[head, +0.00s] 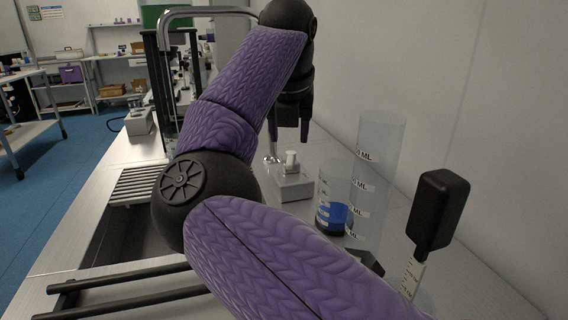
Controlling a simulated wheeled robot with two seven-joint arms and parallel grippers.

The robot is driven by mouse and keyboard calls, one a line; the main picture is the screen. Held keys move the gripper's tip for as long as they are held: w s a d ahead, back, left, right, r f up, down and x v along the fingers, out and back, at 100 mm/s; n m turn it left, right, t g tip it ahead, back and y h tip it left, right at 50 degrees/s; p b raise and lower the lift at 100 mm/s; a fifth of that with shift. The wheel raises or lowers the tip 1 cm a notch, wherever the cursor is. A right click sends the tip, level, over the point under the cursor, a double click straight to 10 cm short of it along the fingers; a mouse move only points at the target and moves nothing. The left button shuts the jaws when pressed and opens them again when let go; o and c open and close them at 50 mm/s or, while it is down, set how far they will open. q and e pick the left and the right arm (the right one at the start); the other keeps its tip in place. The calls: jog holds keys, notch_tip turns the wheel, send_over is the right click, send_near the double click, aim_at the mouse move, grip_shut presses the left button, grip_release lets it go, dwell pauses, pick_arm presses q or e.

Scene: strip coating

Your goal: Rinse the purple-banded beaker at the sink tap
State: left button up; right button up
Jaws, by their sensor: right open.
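My right arm crosses the middle of the view, and its gripper (288,125) points down with its two fingers apart and nothing seen between them. It is above the bench, behind a small white device. A curved metal pipe (205,12), which looks like the tap, arches at the top, partly hidden by my arm. I cannot make out a purple-banded beaker; my arm hides much of the bench. A clear graduated vessel with blue liquid (333,218) stands right of my arm. My left gripper is not in view.
A tall clear cylinder (378,150) and a black-topped tool (438,210) stand at the right, near the wall. The small white device (291,183) sits on the bench. A slatted rack (137,186) and dark rails (130,300) lie left of my arm.

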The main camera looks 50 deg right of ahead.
aim_at(290, 161)
jog(key=b+x, duration=0.2)
jog(key=x, duration=0.4)
jog(key=shift+r, duration=0.1)
jog(key=shift+c, duration=0.2)
grip_shut()
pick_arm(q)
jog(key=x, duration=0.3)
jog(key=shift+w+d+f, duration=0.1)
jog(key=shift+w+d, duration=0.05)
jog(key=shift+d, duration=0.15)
